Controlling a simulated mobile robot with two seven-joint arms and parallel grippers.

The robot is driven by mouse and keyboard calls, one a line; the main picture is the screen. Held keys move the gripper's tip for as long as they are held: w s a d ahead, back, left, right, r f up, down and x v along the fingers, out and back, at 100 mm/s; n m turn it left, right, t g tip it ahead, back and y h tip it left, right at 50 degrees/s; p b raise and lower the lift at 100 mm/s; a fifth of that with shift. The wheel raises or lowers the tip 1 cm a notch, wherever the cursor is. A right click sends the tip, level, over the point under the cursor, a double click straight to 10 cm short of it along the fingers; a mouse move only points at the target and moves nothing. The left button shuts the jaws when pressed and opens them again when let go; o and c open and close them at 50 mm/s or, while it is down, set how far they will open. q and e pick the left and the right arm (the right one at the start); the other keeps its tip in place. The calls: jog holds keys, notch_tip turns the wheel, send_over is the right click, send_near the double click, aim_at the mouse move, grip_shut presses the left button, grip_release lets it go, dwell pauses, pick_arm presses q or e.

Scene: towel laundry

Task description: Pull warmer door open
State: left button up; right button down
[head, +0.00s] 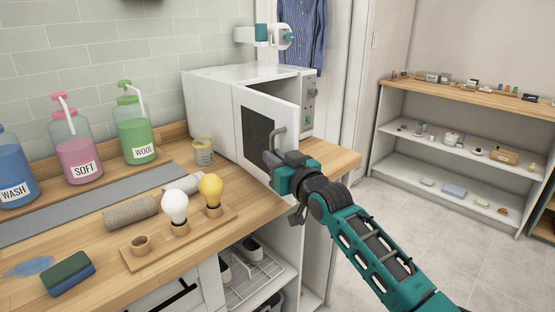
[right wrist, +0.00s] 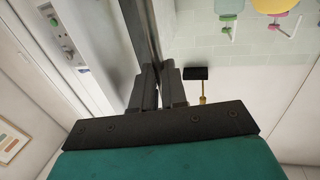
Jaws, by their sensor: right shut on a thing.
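The warmer (head: 215,88) is a white box on the wooden counter. Its door (head: 284,118), with a dark window, stands partly open: its right edge sits out from the control panel (head: 308,100). My right gripper (head: 274,160) is shut on the grey door handle (head: 279,138) near that edge. In the right wrist view the two dark fingers (right wrist: 158,88) close on a dark bar, with the control panel (right wrist: 62,35) at upper left. My fingers partly hide the handle. My left gripper is not in view.
Light bulbs on a wooden stand (head: 150,255), a grey roll (head: 130,212) and pump bottles (head: 135,130) are further left. Floor right of the counter is clear up to the shelf unit (head: 450,90).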

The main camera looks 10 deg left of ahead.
jog(key=shift+r, duration=0.4)
jog(key=c, duration=1.2)
grip_release()
jog(key=shift+w+a+f, duration=0.1)
jog(key=shift+f, duration=0.15)
jog(key=shift+c, duration=0.2)
jog(key=shift+o, duration=0.4)
jog(key=shift+f, duration=0.1)
jog(key=v, duration=1.3)
jog(key=shift+p, duration=0.35)
jog(key=s+d+f+m+g+h, duration=0.1)
jog(key=s+d+f+h, duration=0.2)
jog(key=s+d+f, duration=0.2)
jog(key=s+d+f+m+g+h, duration=0.1)
jog(key=s+d+f+m+h, duration=0.1)
jog(key=s+d+f, duration=0.4)
jog(key=s+d+f+m+g+h, duration=0.1)
jog(key=s+d+f+h, duration=0.2)
jog(key=s+f, duration=1.1)
notch_tip(320, 180, down, 6)
jog(key=d, duration=0.3)
jog(key=shift+r+g+h, duration=0.15)
jog(key=shift+g+h, duration=0.15)
jog(key=shift+g, duration=0.1)
